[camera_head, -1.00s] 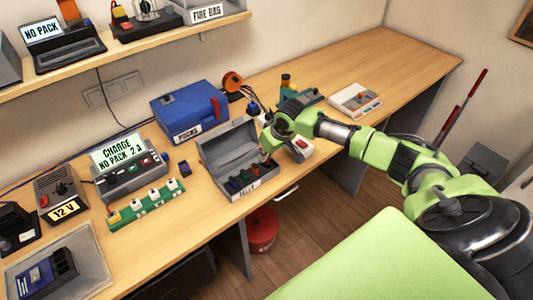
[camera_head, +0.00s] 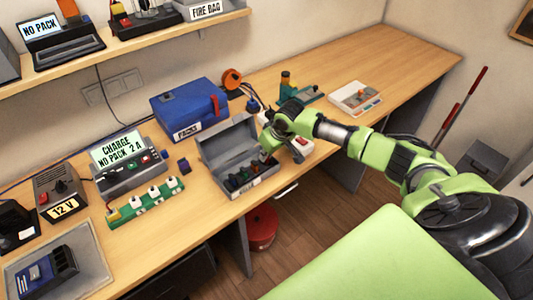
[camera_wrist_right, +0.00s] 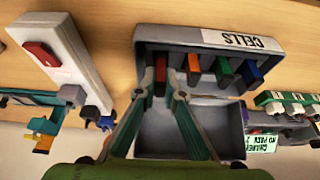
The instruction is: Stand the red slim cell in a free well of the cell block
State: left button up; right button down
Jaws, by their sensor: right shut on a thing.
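The red slim cell (camera_wrist_right: 160,72) stands in the row of cells in the grey open case marked CELLS (camera_wrist_right: 185,38). In the right wrist view my right gripper (camera_wrist_right: 164,88) has its fingertips on either side of the red cell and is shut on it. In the head view the same gripper (camera_head: 266,157) reaches down into the right end of the case (camera_head: 212,158) and hides the cell. I cannot tell for sure which item is the cell block; a small green fixture (camera_head: 304,93) stands behind my right arm. My left gripper is not in view.
Other coloured cells, such as an orange one (camera_wrist_right: 194,76) and a green one (camera_wrist_right: 223,70), stand beside the red one. A white power strip with a red switch (camera_wrist_right: 62,60) lies close by. A blue PACKS box (camera_head: 185,108) stands behind.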

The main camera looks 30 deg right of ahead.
jog(key=shift+f+b, duration=0.35)
jog(key=shift+f, duration=0.65)
jog(key=c, duration=2.1)
grip_release()
jog(key=shift+r, duration=0.15)
jog(key=v, duration=1.1)
jog(key=shift+s+r, duration=0.15)
jog(key=shift+r, duration=0.25)
